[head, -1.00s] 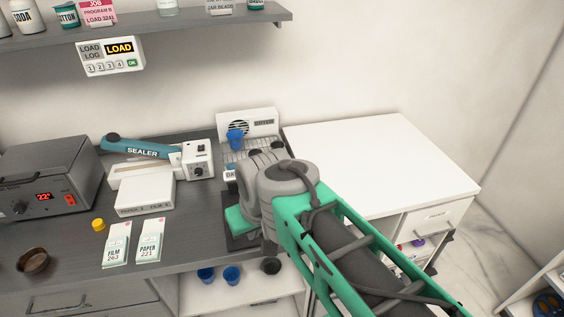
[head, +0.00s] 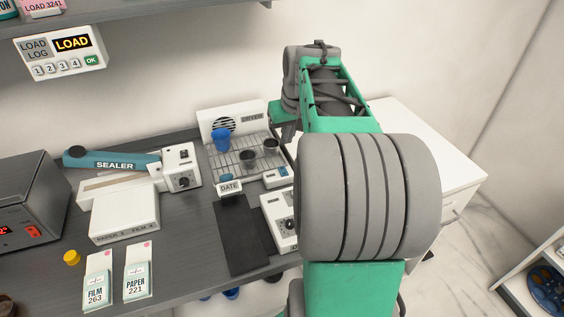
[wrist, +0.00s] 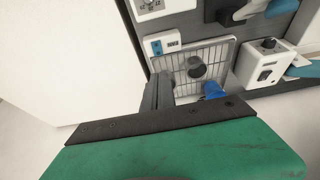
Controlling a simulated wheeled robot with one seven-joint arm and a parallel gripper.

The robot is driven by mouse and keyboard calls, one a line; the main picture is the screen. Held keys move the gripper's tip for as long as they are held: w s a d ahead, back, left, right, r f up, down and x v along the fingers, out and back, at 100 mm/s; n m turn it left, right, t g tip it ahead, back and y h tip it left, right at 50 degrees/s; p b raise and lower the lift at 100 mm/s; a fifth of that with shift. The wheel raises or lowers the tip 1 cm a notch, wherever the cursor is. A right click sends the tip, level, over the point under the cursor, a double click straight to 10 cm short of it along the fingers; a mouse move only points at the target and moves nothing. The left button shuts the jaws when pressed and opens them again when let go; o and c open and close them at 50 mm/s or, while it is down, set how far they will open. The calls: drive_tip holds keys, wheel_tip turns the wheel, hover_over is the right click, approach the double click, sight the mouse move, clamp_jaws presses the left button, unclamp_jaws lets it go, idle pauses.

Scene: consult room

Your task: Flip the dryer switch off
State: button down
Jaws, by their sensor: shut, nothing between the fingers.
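The dryer (head: 245,117) has a white back panel with a round vent and a wire rack. A blue cup (head: 221,139) and two dark cups stand on the rack. A small white switch box (head: 277,179) with a blue part sits at the rack's front right corner; it also shows in the wrist view (wrist: 160,45). The switch position is too small to tell. My gripper (wrist: 158,90) is shut and empty, over the rack's side edge in the wrist view, apart from the switch box. In the head view my arm hides most of it.
A sealer (head: 115,165) and a white box (head: 125,213) stand left of the dryer. A dark pad (head: 243,236) and a white device with a knob (head: 277,218) lie in front. A white cabinet top (head: 440,150) is clear at the right.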

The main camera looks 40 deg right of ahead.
sight(281, 168)
drive_tip(key=p+x, duration=0.1)
drive_tip(key=x, duration=0.3)
drive_tip(key=p+x, duration=0.1)
drive_tip(key=x, duration=0.8)
drive_tip(key=shift+s+a+f+p, duration=0.1)
drive_tip(key=shift+s+f+p, duration=0.05)
drive_tip(key=shift+s+p, duration=0.2)
drive_tip(key=shift+w+f, duration=0.1)
drive_tip(key=shift+f, duration=0.2)
